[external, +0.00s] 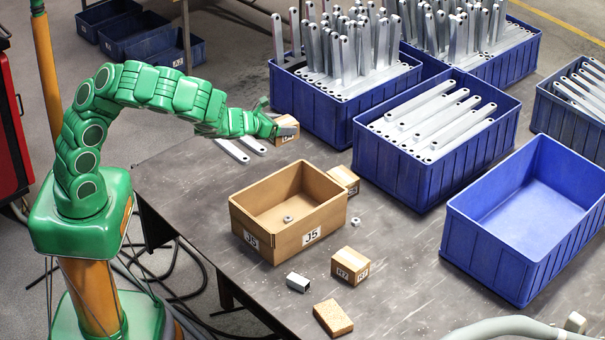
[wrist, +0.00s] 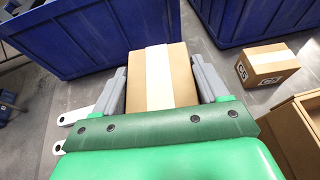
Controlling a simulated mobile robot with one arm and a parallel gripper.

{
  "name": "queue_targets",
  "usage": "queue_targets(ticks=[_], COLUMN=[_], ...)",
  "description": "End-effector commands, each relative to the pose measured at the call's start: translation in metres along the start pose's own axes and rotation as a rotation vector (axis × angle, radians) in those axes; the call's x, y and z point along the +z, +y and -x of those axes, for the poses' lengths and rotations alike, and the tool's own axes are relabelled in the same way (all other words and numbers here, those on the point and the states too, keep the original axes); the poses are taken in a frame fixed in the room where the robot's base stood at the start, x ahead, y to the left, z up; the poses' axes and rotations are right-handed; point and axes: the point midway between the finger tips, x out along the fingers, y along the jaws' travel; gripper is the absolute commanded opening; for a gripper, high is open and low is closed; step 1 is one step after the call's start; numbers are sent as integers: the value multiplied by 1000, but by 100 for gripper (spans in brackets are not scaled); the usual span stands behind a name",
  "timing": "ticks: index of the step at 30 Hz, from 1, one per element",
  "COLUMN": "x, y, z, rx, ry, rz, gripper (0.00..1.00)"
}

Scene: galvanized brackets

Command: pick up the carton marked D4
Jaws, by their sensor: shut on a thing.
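A small brown carton (external: 288,137) with pale tape is at the far edge of the table, beside the back blue bin. It has a dark-printed label in the external view, too small to read surely as D4. My gripper (external: 277,128) is shut on it. In the wrist view the carton (wrist: 158,72) sits between the two grey fingers of my gripper (wrist: 162,84), one on each side, with the tape running along its top. No marking shows on it there. I cannot tell whether it is clear of the table.
An open carton marked J5 (external: 245,220) holds a small metal part. Another closed carton (external: 345,178) stands behind it. A carton (external: 351,268) and a brown block (external: 333,318) lie in front. Flat metal bars (external: 232,150) lie near my gripper. Blue bins (external: 300,108) crowd the back and right.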

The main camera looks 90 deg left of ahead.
Motion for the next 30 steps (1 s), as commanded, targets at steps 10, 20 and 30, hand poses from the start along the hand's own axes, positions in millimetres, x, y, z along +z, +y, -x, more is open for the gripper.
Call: queue_targets(ticks=[10,20,30], x=[2,3,3], y=[2,5,4], z=[20,27,37], rx=[1,6,2], ry=[-2,-1,-2], rz=[1,0,1], gripper=[35,35,35])
